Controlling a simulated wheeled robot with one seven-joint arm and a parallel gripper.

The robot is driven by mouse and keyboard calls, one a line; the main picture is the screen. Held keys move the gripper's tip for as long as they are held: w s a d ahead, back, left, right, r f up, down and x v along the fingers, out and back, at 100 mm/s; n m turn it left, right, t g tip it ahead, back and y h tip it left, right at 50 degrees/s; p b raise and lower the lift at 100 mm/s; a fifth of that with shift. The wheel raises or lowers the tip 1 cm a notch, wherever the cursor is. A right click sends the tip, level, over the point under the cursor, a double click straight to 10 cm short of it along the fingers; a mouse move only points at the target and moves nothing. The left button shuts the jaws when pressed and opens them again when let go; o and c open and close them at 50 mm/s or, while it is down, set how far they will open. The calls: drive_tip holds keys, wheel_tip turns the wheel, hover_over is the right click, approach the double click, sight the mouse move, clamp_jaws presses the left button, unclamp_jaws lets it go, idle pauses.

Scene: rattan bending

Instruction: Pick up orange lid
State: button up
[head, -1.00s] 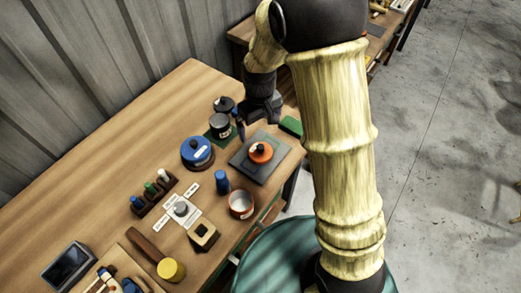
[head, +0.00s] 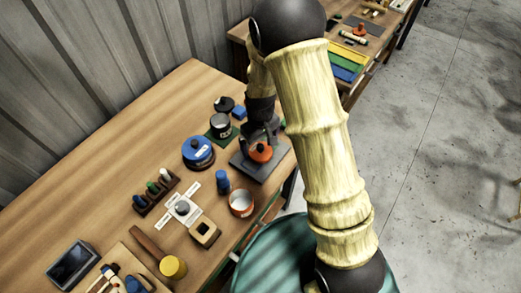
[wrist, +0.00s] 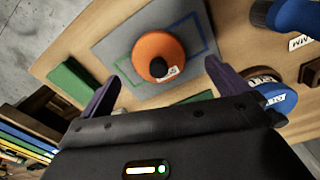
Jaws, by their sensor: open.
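The orange lid (head: 260,151) has a dark knob and a small white label. It lies on a grey mat (head: 244,164) near the table's right edge. In the wrist view the orange lid (wrist: 150,50) sits on the grey mat (wrist: 113,38), beyond and between my fingers. My gripper (head: 262,138) is above the lid in the head view, with its fingers spread. In the wrist view my gripper (wrist: 160,82) is open, with purple fingers on either side and nothing between them. The fingers appear apart from the lid.
A blue round lid (head: 198,151) and a dark jar (head: 220,126) stand left of the mat. A blue bottle (head: 222,182) and an orange-rimmed pot (head: 241,203) stand in front. A green block (wrist: 72,82) lies beside the mat. A second table (head: 352,42) stands behind.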

sight(261, 147)
drive_tip(key=shift+d+f+p, duration=0.1)
drive_tip(key=shift+f+p, duration=0.45)
drive_tip(key=shift+f, duration=1.6)
drive_tip(key=c, duration=1)
